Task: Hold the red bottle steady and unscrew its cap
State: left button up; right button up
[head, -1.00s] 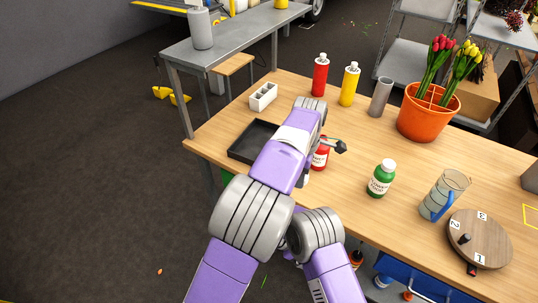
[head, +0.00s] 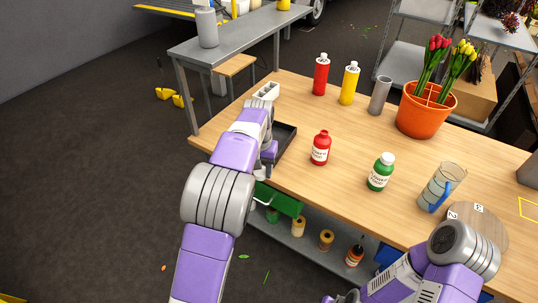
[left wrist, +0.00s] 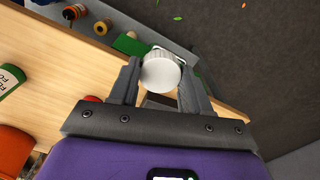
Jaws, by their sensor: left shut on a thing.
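The squat red bottle (head: 320,149) with a white label stands upright on the wooden table, with no white cap on its neck. My left gripper (head: 264,171) is left of it, by the table's front edge and apart from the bottle. In the left wrist view my left gripper (left wrist: 159,85) is shut on a round white cap (left wrist: 160,73). In the head view the cap is hidden by the hand. My right arm comes in at the lower right; its gripper (head: 347,297) is cut off by the bottom edge and its fingers are unclear.
A dark tray (head: 286,137) lies partly behind my left arm, near a white holed block (head: 266,91). A green bottle (head: 381,172), measuring jug (head: 441,187) and round wooden board (head: 490,222) stand to the right. Taller red (head: 320,76) and yellow (head: 349,84) bottles stand behind.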

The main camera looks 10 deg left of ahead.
aim_at(322, 143)
jog(key=k, duration=0.45)
jog(key=u, duration=1.55)
jog(key=i, duration=1.3)
jog(key=z, duration=2.05)
jog(key=i, duration=0.5)
jog(key=z, duration=0.05)
